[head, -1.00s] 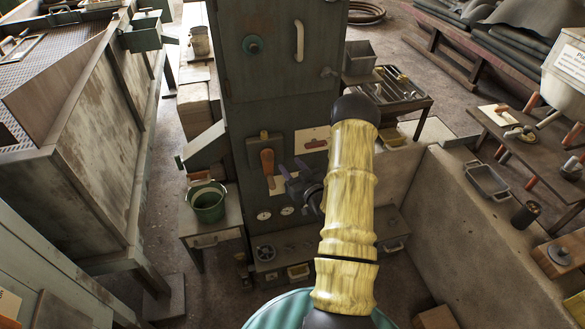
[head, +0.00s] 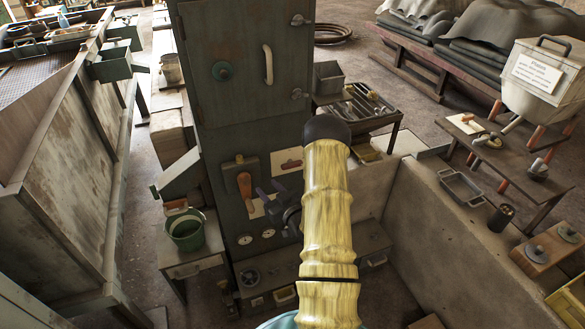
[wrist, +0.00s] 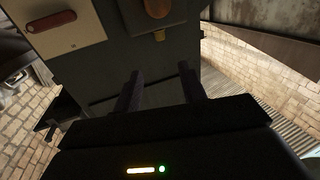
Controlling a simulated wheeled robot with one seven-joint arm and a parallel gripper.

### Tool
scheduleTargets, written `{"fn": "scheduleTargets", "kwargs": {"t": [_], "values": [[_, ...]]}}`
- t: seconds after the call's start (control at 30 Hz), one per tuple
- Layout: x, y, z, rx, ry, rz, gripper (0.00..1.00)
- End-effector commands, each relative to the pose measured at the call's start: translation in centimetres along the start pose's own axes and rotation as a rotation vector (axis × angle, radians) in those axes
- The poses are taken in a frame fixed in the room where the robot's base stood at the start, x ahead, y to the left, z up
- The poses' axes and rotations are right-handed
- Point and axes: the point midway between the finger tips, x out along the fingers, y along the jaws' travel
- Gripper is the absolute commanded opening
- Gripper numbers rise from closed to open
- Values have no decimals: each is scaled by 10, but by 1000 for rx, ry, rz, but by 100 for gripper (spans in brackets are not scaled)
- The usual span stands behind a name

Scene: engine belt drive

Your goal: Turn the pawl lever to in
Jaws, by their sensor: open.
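The pawl lever, with an orange-brown wooden handle (head: 245,185), is mounted on the front of a dark grey cabinet (head: 235,110). Its handle hangs down from a dark plate. I cannot read which setting it is at. The rounded end of the handle also shows at the top of the wrist view (wrist: 157,8). My gripper (head: 268,196) is open and empty, just right of the handle and apart from it. In the wrist view its two dark fingers (wrist: 160,78) point toward the cabinet face, with the handle beyond them. My yellow arm hides part of the cabinet's right side.
A pale plate with a red shape (head: 290,162) is right of the lever. A green bucket (head: 186,230) stands on a small table at left. A low concrete wall (head: 450,225) runs along the right.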

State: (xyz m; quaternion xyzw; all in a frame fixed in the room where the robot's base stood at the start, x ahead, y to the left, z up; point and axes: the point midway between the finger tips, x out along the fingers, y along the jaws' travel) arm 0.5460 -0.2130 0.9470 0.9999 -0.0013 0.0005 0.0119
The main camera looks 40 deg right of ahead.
Motion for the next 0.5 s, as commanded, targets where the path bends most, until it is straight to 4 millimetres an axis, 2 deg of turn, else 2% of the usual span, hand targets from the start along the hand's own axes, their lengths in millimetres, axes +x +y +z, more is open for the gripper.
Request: {"fn": "scheduleTargets", "kwargs": {"t": [0.23, 0.4, 0.5], "values": [[10, -10, -8, -23, -71, -18, 40], [23, -34, -22, -69, -244, -44, 40], [24, -51, -33, -93, -367, -48, 40]]}}
